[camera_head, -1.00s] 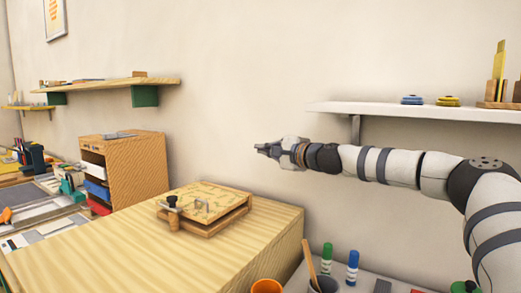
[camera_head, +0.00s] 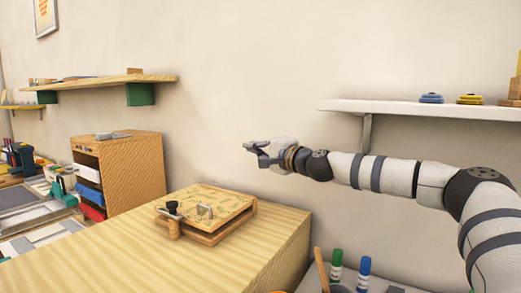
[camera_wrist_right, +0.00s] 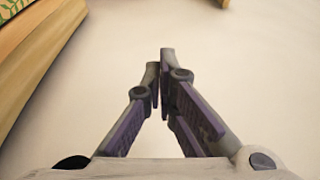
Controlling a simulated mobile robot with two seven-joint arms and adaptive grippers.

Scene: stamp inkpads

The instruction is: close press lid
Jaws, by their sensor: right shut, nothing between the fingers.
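The wooden press lies on the wooden cabinet top, left of centre in the head view. Its patterned lid (camera_head: 215,200) sits over the base (camera_head: 205,238), with a dark gap showing between them on the right side. A dark knob (camera_head: 172,206) on a wooden post stands at its near left corner, and a small metal handle (camera_head: 205,210) is on the lid. My right gripper (camera_head: 252,150) is shut and empty, in the air above and right of the press, pointing left. Its fingers (camera_wrist_right: 163,60) also show in the right wrist view. My left gripper is out of view.
A white wall shelf (camera_head: 430,108) holds blue and yellow inkpads behind my right arm. A wooden drawer unit (camera_head: 135,170) stands left of the press. Markers (camera_head: 363,268) stand at the lower right. The cabinet top (camera_head: 110,255) in front of the press is clear.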

